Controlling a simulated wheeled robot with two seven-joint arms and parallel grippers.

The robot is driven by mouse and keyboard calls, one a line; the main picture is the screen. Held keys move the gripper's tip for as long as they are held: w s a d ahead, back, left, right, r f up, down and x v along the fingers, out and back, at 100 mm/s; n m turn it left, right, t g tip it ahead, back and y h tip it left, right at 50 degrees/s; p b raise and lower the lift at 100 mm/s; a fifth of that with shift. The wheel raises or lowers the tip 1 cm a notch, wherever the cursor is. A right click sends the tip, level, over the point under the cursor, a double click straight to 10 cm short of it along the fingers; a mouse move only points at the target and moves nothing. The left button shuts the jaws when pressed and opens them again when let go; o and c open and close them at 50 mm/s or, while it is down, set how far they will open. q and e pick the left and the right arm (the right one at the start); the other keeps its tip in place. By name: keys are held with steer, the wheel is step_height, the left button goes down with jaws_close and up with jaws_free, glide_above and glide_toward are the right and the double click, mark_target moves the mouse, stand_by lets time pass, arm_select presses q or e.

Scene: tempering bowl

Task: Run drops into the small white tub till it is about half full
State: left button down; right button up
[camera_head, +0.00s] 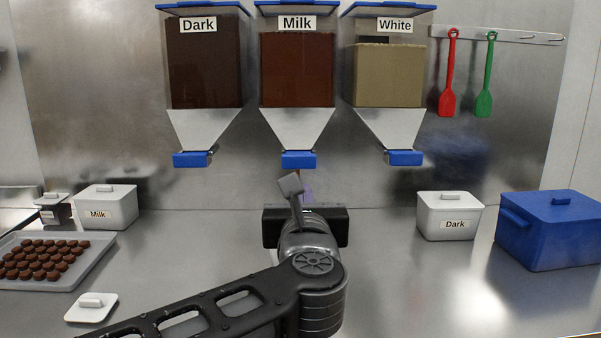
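Three clear hoppers labelled Dark (204,75), Milk (297,75) and White (388,80) hang on the back wall, each with a steel funnel and a blue outlet. My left gripper (305,222) is on the counter side below the Milk outlet (298,160). Its black body faces away from me, and its fingers are mostly hidden, so I cannot tell whether it is open or holds anything. A thin reddish-brown streak shows just under the Milk outlet. No open small white tub is clearly visible; the arm hides that spot. A loose white lid (91,307) lies front left. My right gripper is out of view.
A lidded white Dark tub (450,217) and blue box (551,232) stand right. Red (448,75) and green (487,75) spatulas hang above. The front-right counter is clear.

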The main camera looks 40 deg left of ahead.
mark_target(299, 161)
arm_select(q)
steer(key=p+x, duration=0.1)
steer(key=x, duration=1.3)
steer(key=shift+p, duration=0.4)
steer(key=shift+b+x, duration=0.6)
steer(key=shift+x, duration=0.3)
steer(key=shift+a+r, duration=0.1)
steer(key=shift+r, duration=0.15)
steer(key=shift+s, duration=0.1)
